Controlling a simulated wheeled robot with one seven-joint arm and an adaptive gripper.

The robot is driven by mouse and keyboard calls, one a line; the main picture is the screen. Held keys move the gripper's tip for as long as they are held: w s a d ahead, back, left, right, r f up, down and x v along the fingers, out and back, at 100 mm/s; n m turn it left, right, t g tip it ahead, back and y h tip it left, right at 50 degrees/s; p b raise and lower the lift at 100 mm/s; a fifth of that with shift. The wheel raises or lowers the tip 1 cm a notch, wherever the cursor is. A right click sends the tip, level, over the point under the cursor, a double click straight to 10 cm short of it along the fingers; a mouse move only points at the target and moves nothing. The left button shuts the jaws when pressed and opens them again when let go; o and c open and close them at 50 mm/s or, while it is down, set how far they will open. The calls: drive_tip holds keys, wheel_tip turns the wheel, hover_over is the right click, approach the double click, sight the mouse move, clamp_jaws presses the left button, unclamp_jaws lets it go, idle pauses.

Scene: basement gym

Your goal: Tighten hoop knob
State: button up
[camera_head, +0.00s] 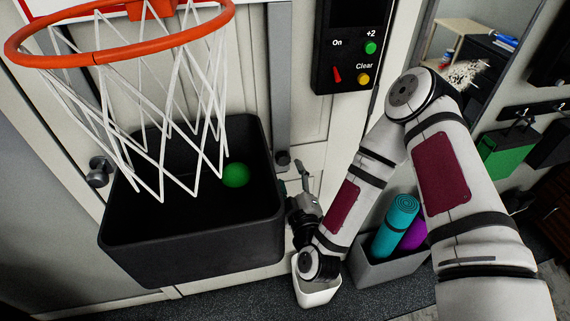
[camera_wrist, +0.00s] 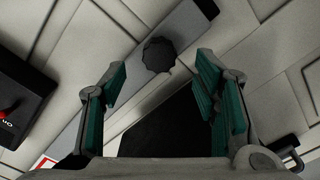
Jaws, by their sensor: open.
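The hoop knob (camera_head: 283,160) is a small dark knob at the lower end of a grey vertical bar (camera_head: 279,85), right of the hoop. In the wrist view the knob (camera_wrist: 158,55) looks round with a notched rim. It shows between and beyond the teal-padded fingers of my gripper (camera_wrist: 160,75). The fingers are apart with nothing between them. In the head view my gripper (camera_head: 295,181) is just below and right of the knob, partly hidden by its own wrist. I see no contact with the knob.
The orange hoop (camera_head: 120,52) and white net hang above a black bin (camera_head: 190,250) holding a green ball (camera_head: 235,175). A black control panel (camera_head: 350,50) is upper right.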

sight(284, 162)
drive_tip(key=shift+x, duration=2.65)
drive_tip(key=c, duration=1.2)
